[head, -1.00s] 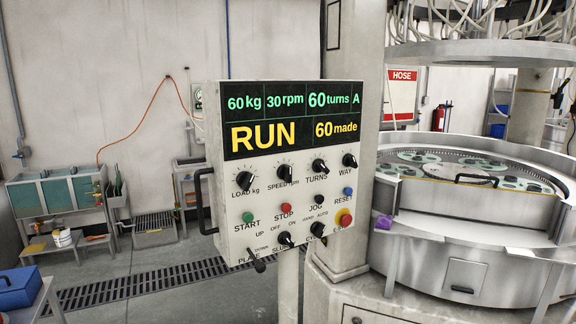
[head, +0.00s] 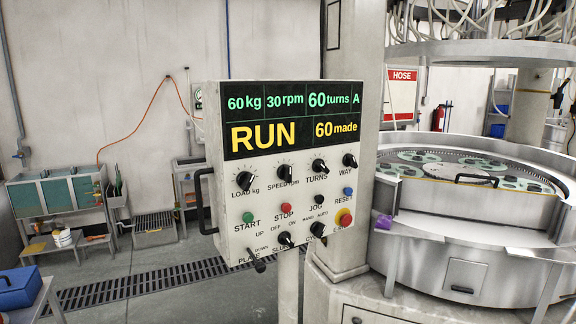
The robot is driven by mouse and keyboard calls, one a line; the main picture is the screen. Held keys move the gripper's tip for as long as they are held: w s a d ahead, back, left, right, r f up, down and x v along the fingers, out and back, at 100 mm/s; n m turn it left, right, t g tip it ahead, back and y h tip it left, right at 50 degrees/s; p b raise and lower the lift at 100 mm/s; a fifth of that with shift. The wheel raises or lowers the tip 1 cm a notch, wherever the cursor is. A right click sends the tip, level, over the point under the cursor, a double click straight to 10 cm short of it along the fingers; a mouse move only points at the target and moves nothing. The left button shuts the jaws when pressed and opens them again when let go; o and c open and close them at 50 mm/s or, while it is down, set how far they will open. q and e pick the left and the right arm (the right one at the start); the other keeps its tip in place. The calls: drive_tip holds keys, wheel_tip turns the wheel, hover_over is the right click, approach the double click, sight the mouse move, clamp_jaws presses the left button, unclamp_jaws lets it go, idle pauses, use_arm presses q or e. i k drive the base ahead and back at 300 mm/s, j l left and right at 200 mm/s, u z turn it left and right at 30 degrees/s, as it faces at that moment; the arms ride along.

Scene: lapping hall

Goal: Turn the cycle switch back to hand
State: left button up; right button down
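The control box (head: 212,255) stands on a post in the middle of the head view. Its display (head: 293,119) reads 60 kg, 30 rpm, 60 turns, A, RUN and 60 made. The cycle switch (head: 318,230) is a black knob at the lower right of the panel, below the labels HAND and AUTO. Its pointer looks tilted up to the right, toward AUTO, but it is small. The slurry switch (head: 286,239) is to its left and the emergency stop (head: 344,217) to its upper right. Neither of my grippers is in view.
The plate lever (head: 257,263) sticks out at the box's lower left, and a black handle (head: 202,200) at its left side. The round lapping machine (head: 470,230) stands at the right with a purple thing (head: 384,222) on its edge.

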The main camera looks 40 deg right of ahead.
sight(318, 229)
drive_tip(key=l+z, duration=0.1)
drive_tip(key=z, duration=1.35)
